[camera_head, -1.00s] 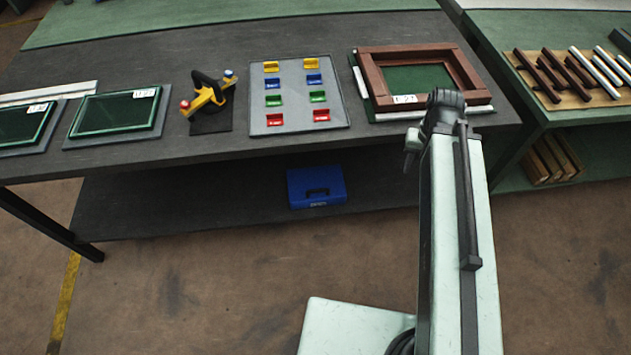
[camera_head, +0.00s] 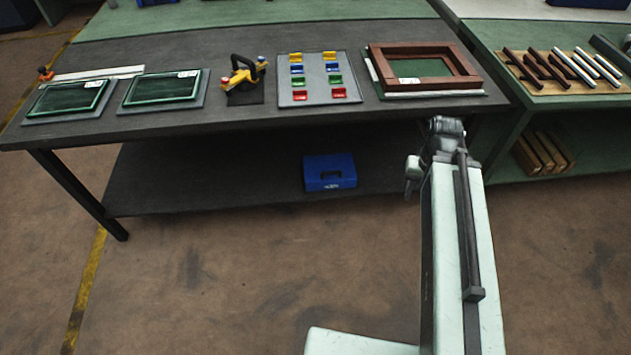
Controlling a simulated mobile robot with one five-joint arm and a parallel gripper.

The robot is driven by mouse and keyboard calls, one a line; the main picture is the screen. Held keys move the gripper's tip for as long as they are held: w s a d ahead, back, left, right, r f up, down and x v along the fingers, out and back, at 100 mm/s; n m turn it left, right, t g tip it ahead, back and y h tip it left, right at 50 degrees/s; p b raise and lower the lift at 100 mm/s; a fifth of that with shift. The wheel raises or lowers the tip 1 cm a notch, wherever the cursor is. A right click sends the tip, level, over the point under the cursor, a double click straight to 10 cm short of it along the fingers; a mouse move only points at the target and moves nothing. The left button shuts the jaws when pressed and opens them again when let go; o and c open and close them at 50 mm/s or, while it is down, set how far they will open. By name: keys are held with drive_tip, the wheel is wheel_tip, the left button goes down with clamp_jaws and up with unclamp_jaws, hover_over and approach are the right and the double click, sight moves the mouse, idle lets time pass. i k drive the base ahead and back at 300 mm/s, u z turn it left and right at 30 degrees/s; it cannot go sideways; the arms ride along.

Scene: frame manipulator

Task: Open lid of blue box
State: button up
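My arm stands at the right of the picture, in front of the table and to the right of the box. I cannot make out my gripper's fingers, so I cannot see whether it holds anything.
The tabletop (camera_head: 200,128) above the box bears two green-framed panels, a yellow-black tool (camera_head: 243,78), a grey board (camera_head: 318,92) with coloured clips and a brown wooden frame (camera_head: 423,67). A green table (camera_head: 560,110) stands right. The floor (camera_head: 220,270) in front is clear.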

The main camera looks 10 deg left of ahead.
sight(333, 167)
drive_tip(key=u, duration=0.55)
drive_tip(key=i, duration=0.95)
drive_tip(key=u, duration=1.55)
drive_tip(key=k, duration=0.5)
drive_tip(key=z, duration=0.15)
drive_tip(key=i, duration=0.5)
